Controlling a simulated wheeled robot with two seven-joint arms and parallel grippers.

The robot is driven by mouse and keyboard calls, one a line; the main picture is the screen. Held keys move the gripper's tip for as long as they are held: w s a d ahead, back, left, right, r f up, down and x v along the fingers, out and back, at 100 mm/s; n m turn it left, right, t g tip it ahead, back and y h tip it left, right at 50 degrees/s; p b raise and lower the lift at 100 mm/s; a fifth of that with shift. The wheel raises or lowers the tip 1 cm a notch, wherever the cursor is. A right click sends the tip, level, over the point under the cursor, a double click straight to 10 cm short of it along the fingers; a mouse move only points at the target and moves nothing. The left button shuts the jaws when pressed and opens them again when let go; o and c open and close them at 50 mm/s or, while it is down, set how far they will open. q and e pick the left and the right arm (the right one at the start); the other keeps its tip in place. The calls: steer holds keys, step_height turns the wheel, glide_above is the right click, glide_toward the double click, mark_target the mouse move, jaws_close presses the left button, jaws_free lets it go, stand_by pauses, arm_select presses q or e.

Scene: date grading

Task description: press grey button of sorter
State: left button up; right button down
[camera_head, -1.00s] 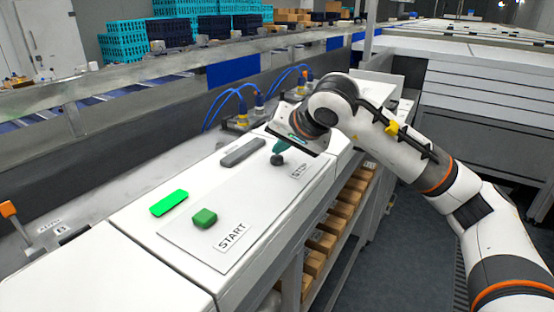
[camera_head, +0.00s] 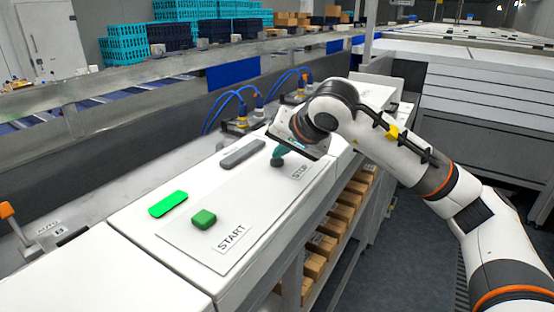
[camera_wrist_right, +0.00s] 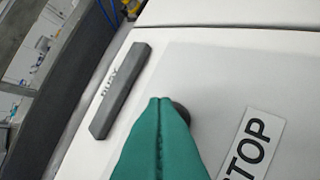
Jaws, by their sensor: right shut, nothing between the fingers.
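The dark grey round button (camera_head: 277,162) sits on the white sorter panel beside the STOP label (camera_head: 299,172). My right gripper (camera_head: 280,152), with teal fingers, is shut and empty. Its tips are right at the button in the head view. In the right wrist view the closed fingers (camera_wrist_right: 160,100) cover most of the button (camera_wrist_right: 182,112), and only its dark edge shows. I cannot tell whether the tips touch it. My left gripper is not in view.
A green button (camera_head: 203,219) stands by the START label (camera_head: 232,236). A lit green bar (camera_head: 168,204) and a dark grey bar (camera_head: 242,154) lie along the panel. Blue hoses (camera_head: 235,100) rise behind it. Boxes (camera_head: 328,243) sit on a shelf below.

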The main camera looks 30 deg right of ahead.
mark_target(282, 162)
steer(key=shift+f, duration=0.2)
steer(key=shift+r, duration=0.1)
steer(key=shift+r+p, duration=0.5)
steer(key=shift+r, duration=0.3)
steer(key=shift+r, duration=0.15)
step_height(282, 162, up, 5)
steer(key=p, duration=0.3)
steer(key=shift+p, duration=0.4)
steer(key=shift+f, duration=0.2)
stand_by(0.3)
